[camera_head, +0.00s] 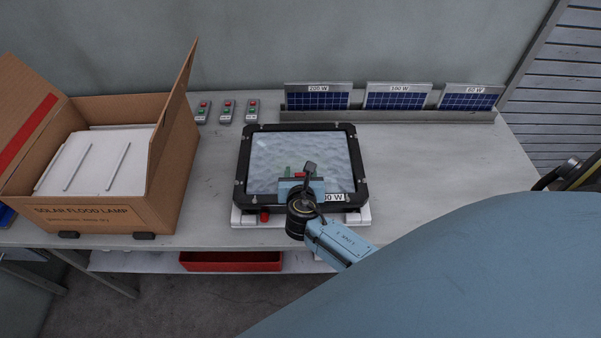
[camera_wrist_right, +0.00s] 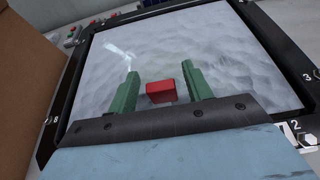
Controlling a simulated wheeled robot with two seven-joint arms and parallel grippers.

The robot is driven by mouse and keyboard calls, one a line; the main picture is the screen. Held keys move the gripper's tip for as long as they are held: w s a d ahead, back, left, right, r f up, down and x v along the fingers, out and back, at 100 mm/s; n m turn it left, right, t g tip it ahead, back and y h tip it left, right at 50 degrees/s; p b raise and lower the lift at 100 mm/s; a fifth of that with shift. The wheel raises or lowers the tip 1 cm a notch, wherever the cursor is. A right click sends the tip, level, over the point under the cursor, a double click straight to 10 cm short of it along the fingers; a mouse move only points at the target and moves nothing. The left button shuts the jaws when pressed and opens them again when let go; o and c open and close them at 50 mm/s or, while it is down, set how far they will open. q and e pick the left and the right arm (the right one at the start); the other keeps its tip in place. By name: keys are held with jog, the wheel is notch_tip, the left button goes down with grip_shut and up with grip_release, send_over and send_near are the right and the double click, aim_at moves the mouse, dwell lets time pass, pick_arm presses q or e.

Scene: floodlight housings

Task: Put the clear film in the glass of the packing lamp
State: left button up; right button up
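The lamp (camera_head: 358,165) is a black square frame with screws, lying flat on a white base on the table; its frame also shows in the right wrist view (camera_wrist_right: 270,45). A pale, rippled, glossy surface (camera_head: 280,150) fills the frame; I cannot tell whether this is the clear film, the glass or both. A small red block or tab (camera_wrist_right: 160,92) sits on it. My right gripper (camera_wrist_right: 160,70) is over the near part of the lamp, its green fingers open either side of the red tab, with gaps on both sides. My left gripper is not in view.
An open cardboard box (camera_head: 110,215) with white packing stands at the left. A rack (camera_head: 390,115) with solar panels stands at the back right. A red tray (camera_head: 230,261) is below the table. The table's right side is clear.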

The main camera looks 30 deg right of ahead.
jog(key=shift+s+r, duration=0.1)
jog(key=shift+r, duration=0.15)
jog(key=p+v, duration=0.1)
jog(key=v, duration=1)
jog(key=shift+s+a+p, duration=0.25)
jog(key=shift+s+p, duration=0.05)
jog(key=shift+s, duration=0.05)
jog(key=shift+r, duration=0.1)
